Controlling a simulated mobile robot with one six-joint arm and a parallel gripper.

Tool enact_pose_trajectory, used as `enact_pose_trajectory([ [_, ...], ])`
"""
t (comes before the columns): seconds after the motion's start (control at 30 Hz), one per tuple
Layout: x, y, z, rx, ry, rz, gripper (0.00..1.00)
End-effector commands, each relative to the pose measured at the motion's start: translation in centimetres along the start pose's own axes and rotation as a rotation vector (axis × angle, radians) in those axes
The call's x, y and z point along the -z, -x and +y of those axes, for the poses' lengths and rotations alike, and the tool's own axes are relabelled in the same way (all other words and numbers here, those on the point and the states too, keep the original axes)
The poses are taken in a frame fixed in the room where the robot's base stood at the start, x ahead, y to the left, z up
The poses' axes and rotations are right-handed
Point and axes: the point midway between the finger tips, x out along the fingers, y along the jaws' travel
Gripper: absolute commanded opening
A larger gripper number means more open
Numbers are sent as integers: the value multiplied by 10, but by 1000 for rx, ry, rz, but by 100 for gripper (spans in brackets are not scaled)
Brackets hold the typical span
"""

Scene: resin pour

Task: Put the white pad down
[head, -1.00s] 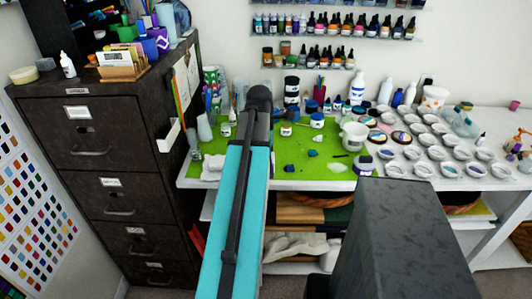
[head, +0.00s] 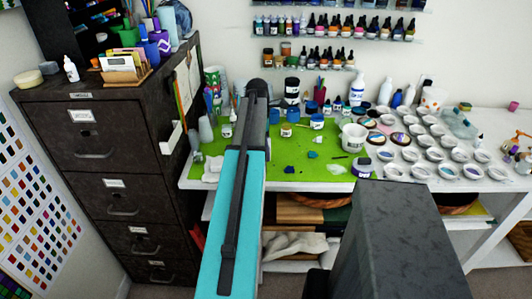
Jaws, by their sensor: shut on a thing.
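My gripper is hidden behind my own raised arm, so its jaws and anything in them do not show. A crumpled white piece (head: 212,168), perhaps the white pad, shows at the front left of the green mat (head: 280,178), just left of my arm. I cannot tell whether it lies on the mat or is held, and no other white pad is clear.
The white table (head: 470,184) carries a white cup (head: 353,137), a small jar (head: 362,167) and several shallow white dishes (head: 421,140) on the right. A dark filing cabinet (head: 100,140) stands at the left. The mat's front middle is mostly clear.

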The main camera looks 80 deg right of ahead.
Motion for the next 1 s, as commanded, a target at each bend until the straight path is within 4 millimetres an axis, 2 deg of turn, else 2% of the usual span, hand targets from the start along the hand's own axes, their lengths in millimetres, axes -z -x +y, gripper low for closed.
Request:
enact_pose_trajectory([
  [0.1, 1, 0, 8, 0, 0, 0, 19],
  [0.53, 1, 0, 9, -1, -1, 0, 19],
  [0.7, 2, -1, 19, 0, -1, 0, 19],
  [1.0, 5, -30, 16, 1, -2, 0, 19],
])
